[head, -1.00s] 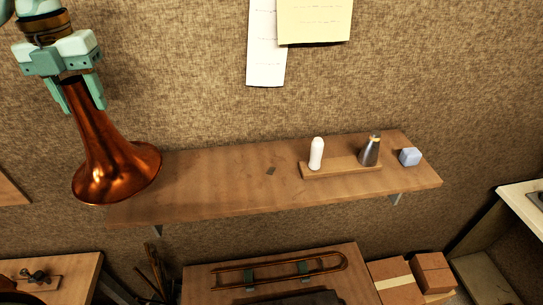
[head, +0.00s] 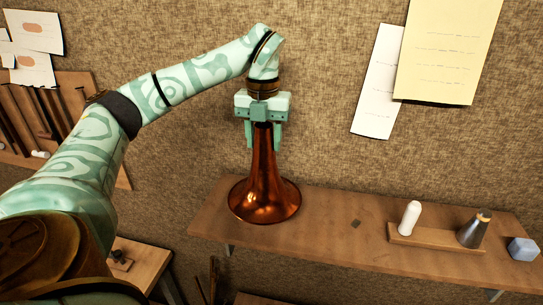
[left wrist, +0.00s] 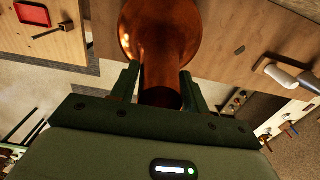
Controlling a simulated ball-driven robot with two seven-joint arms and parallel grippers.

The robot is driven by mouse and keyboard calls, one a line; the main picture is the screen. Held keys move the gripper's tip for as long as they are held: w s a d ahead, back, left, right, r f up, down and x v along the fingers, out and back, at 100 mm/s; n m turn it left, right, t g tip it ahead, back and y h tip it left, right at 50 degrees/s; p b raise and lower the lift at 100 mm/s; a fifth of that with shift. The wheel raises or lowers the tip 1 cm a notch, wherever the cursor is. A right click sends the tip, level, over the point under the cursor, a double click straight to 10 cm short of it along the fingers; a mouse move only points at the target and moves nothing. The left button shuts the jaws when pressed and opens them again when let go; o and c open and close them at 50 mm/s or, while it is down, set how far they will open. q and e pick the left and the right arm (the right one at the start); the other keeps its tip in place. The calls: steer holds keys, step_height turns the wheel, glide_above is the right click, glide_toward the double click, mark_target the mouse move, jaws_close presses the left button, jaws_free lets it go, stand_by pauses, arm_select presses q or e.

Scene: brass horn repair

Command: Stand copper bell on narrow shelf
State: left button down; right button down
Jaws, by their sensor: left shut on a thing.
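The copper bell (head: 263,185) is upright, narrow neck up and wide flare down, over the left part of the narrow shelf (head: 330,222). My left gripper (head: 263,148) points down and is shut on the bell's neck. The flare's rim looks at or just above the shelf top; I cannot tell if it touches. In the left wrist view the bell (left wrist: 162,45) lies between the fingers, with the shelf (left wrist: 225,25) behind its flare. My right gripper is not in view.
On the shelf's right stand a white rounded piece (head: 409,217) and a grey metal cone (head: 473,230) on a wooden strip (head: 435,243), then a blue-grey block (head: 522,248). A small dark patch (head: 356,224) lies mid-shelf. The shelf between bell and strip is otherwise clear. Papers (head: 447,50) hang above.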

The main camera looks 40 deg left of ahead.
mark_target(272, 154)
arm_select(q)
steer(key=shift+w+d+f, duration=0.2)
steer(key=shift+w+f, duration=0.2)
steer(key=shift+f, duration=0.1)
steer(key=shift+w+d+f, duration=0.15)
steer(key=shift+w+f, duration=0.2)
steer(key=shift+f, duration=0.1)
step_height(272, 154, down, 3)
steer(key=shift+d+r+p, duration=0.1)
steer(key=shift+p, duration=0.5)
steer(key=shift+f, duration=0.35)
steer(key=c, duration=0.7)
jaws_free()
step_height(272, 154, up, 12)
steer(key=shift+r, duration=0.15)
